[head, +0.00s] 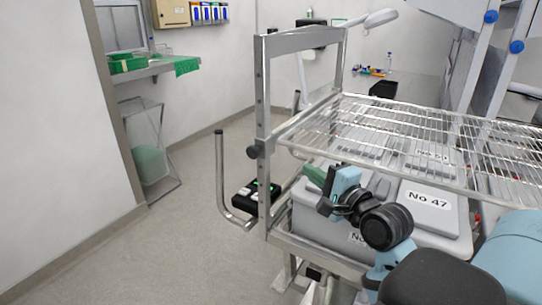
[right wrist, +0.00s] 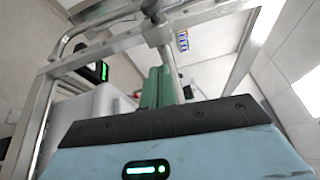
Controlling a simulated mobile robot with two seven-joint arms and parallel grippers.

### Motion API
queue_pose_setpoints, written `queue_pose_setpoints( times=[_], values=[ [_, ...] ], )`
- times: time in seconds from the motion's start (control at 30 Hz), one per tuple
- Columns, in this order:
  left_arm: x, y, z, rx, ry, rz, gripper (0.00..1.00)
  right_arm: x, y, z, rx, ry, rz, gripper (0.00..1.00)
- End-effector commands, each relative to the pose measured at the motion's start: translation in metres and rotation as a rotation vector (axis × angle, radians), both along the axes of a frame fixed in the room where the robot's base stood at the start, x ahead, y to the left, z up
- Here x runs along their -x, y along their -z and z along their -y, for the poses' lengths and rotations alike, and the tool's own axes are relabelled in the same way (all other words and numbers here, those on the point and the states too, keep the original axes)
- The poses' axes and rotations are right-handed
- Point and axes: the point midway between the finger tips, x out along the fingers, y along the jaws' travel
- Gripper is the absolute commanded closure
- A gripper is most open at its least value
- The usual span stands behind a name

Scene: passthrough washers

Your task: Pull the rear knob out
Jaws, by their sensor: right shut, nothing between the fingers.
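A dark round knob (head: 254,151) sticks out from the left side of the metal upright at the near left end of the cart's wire shelf. It is the only such knob I can make out in the head view. My right gripper (head: 312,174) is under the wire shelf, to the right of the upright and apart from the knob. Its green fingers also show in the right wrist view (right wrist: 157,86); they are shut and empty, pointing towards a metal post with a rounded dark part at the top. My left gripper is not in view.
The wire shelf (head: 400,135) lies just above my right gripper. Grey lidded boxes, one labelled No 47 (head: 428,199), sit under it. A bent metal handle (head: 220,175) and a black device (head: 255,194) are left of the upright. Open floor lies further left.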

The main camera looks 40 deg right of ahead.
Motion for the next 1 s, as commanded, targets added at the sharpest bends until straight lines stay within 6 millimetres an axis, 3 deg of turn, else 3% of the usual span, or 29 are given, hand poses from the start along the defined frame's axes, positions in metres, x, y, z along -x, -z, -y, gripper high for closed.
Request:
queue_pose_setpoints(
  times=[0.47, 1.0],
  values=[
    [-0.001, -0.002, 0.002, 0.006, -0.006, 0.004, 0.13, -0.01, -0.001, 0.0, -0.003, -0.001, 0.001, 1.0],
    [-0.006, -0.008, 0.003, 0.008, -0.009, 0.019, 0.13, -0.104, -0.003, 0.003, -0.001, -0.001, 0.001, 1.0]
  ],
)
